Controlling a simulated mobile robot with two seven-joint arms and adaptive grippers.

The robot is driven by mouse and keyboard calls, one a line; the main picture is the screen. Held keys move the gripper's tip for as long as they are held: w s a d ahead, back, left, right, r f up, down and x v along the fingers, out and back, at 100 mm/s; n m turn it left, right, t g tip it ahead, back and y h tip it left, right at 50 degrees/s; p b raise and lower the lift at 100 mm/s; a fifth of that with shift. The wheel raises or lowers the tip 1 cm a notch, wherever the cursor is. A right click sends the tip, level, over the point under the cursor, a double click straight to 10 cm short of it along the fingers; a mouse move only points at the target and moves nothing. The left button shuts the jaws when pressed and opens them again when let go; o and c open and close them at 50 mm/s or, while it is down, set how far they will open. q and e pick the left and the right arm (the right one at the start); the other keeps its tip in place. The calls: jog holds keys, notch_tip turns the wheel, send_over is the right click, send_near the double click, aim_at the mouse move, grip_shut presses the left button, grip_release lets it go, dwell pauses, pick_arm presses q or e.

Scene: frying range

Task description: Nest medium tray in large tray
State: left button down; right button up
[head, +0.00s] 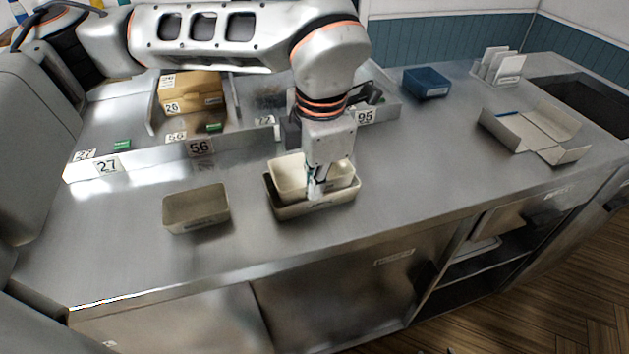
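My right gripper is not in view.
A smaller beige tray (196,209) stands to the left on the counter. Behind are numbered bins, a cardboard box (190,92) and a blue tray (426,83). The counter right of the large tray is clear.

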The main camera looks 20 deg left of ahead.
pick_arm(q)
jog(key=shift+s+f, duration=0.1)
jog(key=shift+f, duration=0.15)
jog(key=c, duration=2.2)
grip_release()
jog(key=shift+r, duration=0.5)
jog(key=r, duration=0.7)
jog(key=s+d+r, duration=0.1)
jog(key=r, duration=0.3)
jog(key=shift+f, duration=0.1)
